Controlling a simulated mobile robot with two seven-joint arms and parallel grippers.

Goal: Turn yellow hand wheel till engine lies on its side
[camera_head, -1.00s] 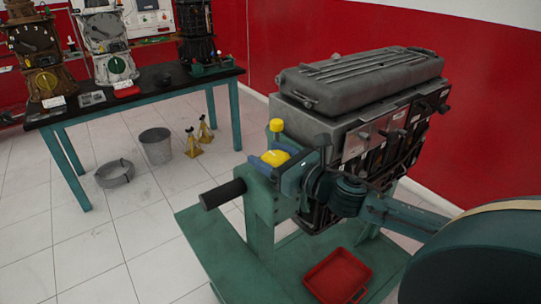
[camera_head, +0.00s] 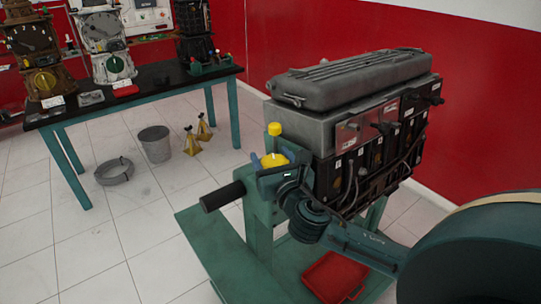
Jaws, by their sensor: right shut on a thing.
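The engine (camera_head: 350,135) hangs on the green stand (camera_head: 258,215), with its grey ribbed cover (camera_head: 350,80) on top; it is close to upright. The yellow hand wheel (camera_head: 272,159) is at the head of the stand's post, left of the engine, partly covered by my gripper. My right gripper (camera_head: 274,172) reaches in from the lower right and is shut on the hand wheel; its fingertips are hard to make out. My left gripper does not show.
A yellow knob (camera_head: 275,129) stands above the wheel, and a black-gripped handle (camera_head: 222,196) juts left. A red tray (camera_head: 335,276) lies on the stand's base. A workbench (camera_head: 150,95), bucket (camera_head: 155,145) and yellow jack stands (camera_head: 198,135) are behind left.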

